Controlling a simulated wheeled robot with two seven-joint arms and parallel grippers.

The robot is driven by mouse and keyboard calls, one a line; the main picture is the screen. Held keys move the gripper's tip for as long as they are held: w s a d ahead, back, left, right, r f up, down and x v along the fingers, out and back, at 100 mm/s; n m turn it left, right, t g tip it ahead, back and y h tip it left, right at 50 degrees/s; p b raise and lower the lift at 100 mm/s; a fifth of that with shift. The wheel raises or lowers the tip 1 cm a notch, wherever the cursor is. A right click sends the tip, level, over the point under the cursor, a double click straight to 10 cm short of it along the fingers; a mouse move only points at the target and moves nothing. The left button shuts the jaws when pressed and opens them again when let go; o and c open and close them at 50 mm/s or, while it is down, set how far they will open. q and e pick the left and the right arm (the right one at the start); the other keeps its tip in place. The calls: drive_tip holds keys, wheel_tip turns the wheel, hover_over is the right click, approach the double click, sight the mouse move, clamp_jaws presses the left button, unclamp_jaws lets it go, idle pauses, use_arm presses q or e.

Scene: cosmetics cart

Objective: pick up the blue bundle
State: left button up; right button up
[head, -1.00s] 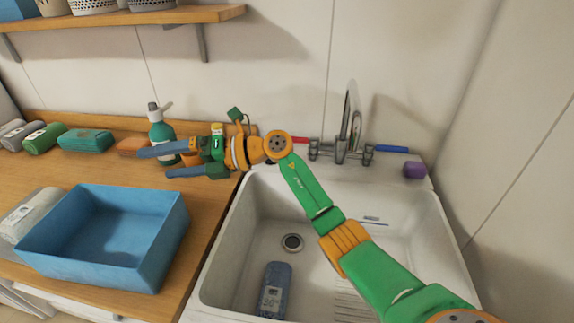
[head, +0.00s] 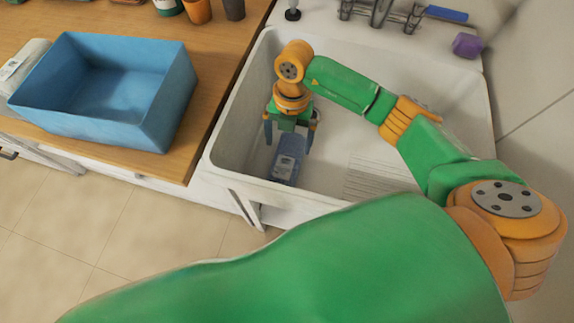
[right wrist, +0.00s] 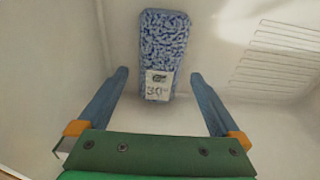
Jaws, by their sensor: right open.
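The blue bundle (head: 287,160) lies on the floor of the white sink, a rolled blue textured cloth with a pale printed label. In the right wrist view the bundle (right wrist: 163,50) lies ahead of and between the fingertips, its label end nearest the hand. My right gripper (head: 288,145) points down into the sink above the bundle; it is open and empty. The same right gripper shows in the right wrist view (right wrist: 159,80) with its two blue fingers apart. The gripper hides part of the bundle in the head view. My left gripper is not in view.
The sink (head: 215,150) has raised walls around the bundle. A blue open box (head: 160,135) stands on the wooden counter (head: 215,70) at left, beside a pale bundle (head: 25,65). A purple block (head: 467,46) sits on the sink's back rim near the tap (head: 381,12).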

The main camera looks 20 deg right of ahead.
sight(287, 155)
drive_tip(key=shift+s+a+f, duration=0.2)
drive_tip(key=shift+s+f, duration=0.05)
drive_tip(key=shift+f, duration=0.2)
drive_tip(key=f, duration=0.4)
drive_tip(key=f+p, duration=0.1)
drive_tip(key=f, duration=0.1)
drive_tip(key=shift+s+a+f, duration=0.15)
drive_tip(key=shift+s+f, duration=0.25)
drive_tip(key=c, duration=1.5)
drive_tip(key=shift+o, duration=0.2)
wheel_tip(287, 155, up, 10)
